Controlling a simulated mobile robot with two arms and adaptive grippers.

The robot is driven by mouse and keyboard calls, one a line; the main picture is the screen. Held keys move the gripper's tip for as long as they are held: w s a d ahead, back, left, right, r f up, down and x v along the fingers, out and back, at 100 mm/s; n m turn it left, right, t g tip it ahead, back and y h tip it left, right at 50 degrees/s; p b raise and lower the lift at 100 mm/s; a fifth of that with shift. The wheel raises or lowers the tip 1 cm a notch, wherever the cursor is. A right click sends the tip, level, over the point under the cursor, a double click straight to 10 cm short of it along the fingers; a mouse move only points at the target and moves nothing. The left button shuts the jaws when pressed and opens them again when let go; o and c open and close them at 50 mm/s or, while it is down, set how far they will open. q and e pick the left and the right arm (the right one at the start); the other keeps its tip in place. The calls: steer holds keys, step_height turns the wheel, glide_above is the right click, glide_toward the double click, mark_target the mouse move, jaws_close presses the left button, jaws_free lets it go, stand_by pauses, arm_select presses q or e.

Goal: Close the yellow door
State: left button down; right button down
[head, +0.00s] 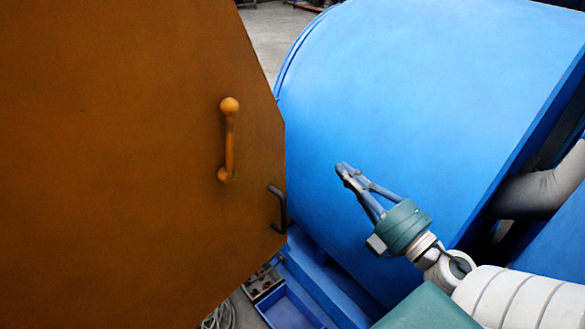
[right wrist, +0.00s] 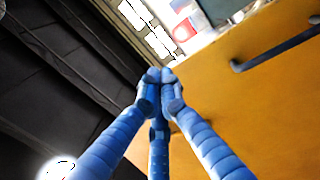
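The yellow door (head: 120,170) looks orange-brown and fills the left of the head view. It carries a knobbed orange handle (head: 229,140) and a dark bent bar handle (head: 279,208) at its right edge. In the right wrist view the door (right wrist: 255,100) shows with a dark bar (right wrist: 275,50). My right gripper (head: 342,168) is right of the door's edge, in front of the blue drum in the picture. Its fingertips meet in the wrist view (right wrist: 160,75), with nothing seen between them. Any contact with the door cannot be told. My left gripper is out of view.
The big blue drum (head: 410,90) fills the middle and right. A blue tray (head: 288,308) and a box of small parts (head: 262,283) lie low between door and drum. A grey pipe (head: 540,190) is at the right. Grey floor (head: 275,35) shows at the top.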

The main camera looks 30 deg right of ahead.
step_height(320, 180, down, 3)
steer(key=s+a+n+g+y, duration=0.2)
steer(key=n+g+y, duration=0.1)
steer(key=n, duration=0.1)
steer(key=p, duration=0.5)
glide_toward(283, 164)
steer(key=shift+n+y, duration=0.3)
steer(key=x, duration=0.5)
steer(key=shift+w, duration=0.3)
steer(key=shift+x, duration=0.75)
steer(key=shift+f, duration=0.15)
